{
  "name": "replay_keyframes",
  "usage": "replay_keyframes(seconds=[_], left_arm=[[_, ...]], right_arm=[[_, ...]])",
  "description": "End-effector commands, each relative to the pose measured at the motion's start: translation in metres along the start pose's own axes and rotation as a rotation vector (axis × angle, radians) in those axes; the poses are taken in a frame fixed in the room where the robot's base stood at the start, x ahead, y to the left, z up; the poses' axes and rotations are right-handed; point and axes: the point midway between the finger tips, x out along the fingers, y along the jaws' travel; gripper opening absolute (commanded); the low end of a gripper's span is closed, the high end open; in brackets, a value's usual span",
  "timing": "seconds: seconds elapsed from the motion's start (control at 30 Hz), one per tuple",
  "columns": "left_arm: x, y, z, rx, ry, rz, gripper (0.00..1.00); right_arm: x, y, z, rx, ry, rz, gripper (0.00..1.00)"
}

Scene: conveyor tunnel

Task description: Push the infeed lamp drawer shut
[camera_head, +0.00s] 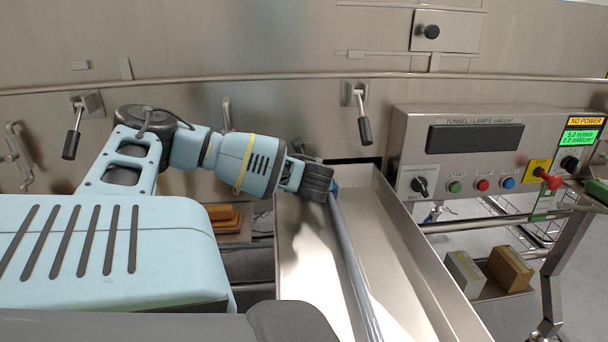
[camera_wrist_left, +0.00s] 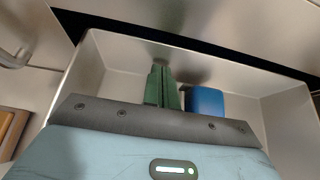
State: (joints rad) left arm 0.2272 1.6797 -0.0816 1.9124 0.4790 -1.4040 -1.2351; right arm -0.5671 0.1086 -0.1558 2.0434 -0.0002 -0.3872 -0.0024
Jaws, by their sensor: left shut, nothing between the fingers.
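The infeed lamp drawer (camera_head: 415,245) is a steel tray pulled out of the tunnel wall, lying open toward me. A long pale lamp tube (camera_head: 355,265) lies lengthwise in it, with a blue end (camera_head: 336,187) at the far end. My left arm reaches in from the left, and its hand is over the drawer's far part. In the left wrist view my left gripper (camera_wrist_left: 162,88) has its green fingers shut and empty inside the drawer (camera_wrist_left: 112,72), beside the blue lamp end (camera_wrist_left: 205,101). In the head view these fingers are hidden behind the hand. My right gripper is not visible.
A control box (camera_head: 463,155) with buttons and a red knob stands right of the drawer. A rail (camera_head: 270,78) and hanging latch handles (camera_head: 361,115) cross the wall above.

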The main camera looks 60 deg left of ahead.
Motion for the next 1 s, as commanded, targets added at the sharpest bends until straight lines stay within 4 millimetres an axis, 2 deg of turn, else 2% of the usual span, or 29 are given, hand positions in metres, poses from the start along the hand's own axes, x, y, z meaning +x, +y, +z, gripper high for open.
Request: replay_keyframes(seconds=[0.33, 0.57, 0.7, 1.0], left_arm=[[0.002, 0.000, 0.001, -0.001, 0.000, 0.001, 0.00], [0.029, 0.000, 0.014, 0.000, -0.002, 0.006, 0.00], [0.040, 0.000, 0.021, -0.001, 0.000, 0.003, 0.00], [0.041, 0.000, 0.024, -0.001, 0.000, 0.000, 0.00]], right_arm=[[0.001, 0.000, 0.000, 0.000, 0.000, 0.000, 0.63], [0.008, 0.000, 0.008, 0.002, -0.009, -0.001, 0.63], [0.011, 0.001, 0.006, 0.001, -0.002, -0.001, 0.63], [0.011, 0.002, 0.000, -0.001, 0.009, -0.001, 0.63]])
